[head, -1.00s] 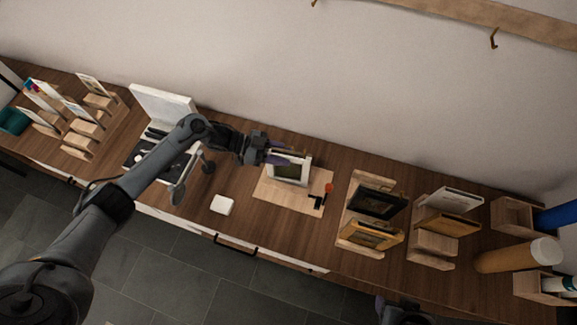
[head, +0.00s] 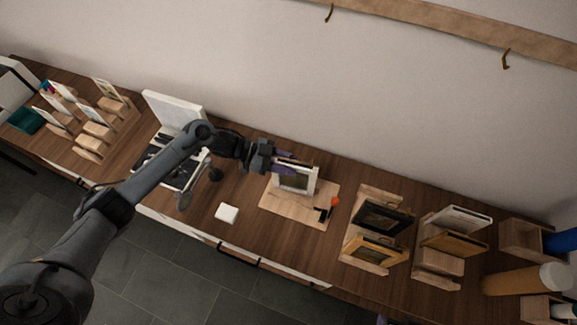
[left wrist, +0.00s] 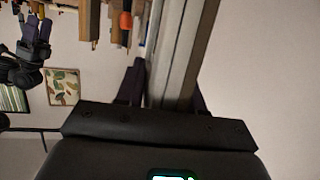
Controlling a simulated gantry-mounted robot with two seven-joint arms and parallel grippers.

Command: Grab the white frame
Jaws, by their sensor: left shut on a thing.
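The white frame (head: 312,186) stands, leaning a little, at the back of a light wooden board (head: 285,212). My left gripper (head: 284,164) reaches in from the left, with its purple fingers shut on the frame's upper part. In the left wrist view the pale frame edge (left wrist: 180,45) runs up between the fingers, which are partly hidden by the gripper body. I cannot tell whether the frame still touches the board. My right gripper (left wrist: 35,35) shows small at the left of the left wrist view; its opening is unclear.
An orange-tipped black tool (head: 326,209) lies on the board. A white square block (head: 227,213) lies left of it. An open white case (head: 175,110) stands behind my left arm. Wooden racks with dark and gold frames (head: 375,250) stand right. The wall is close behind.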

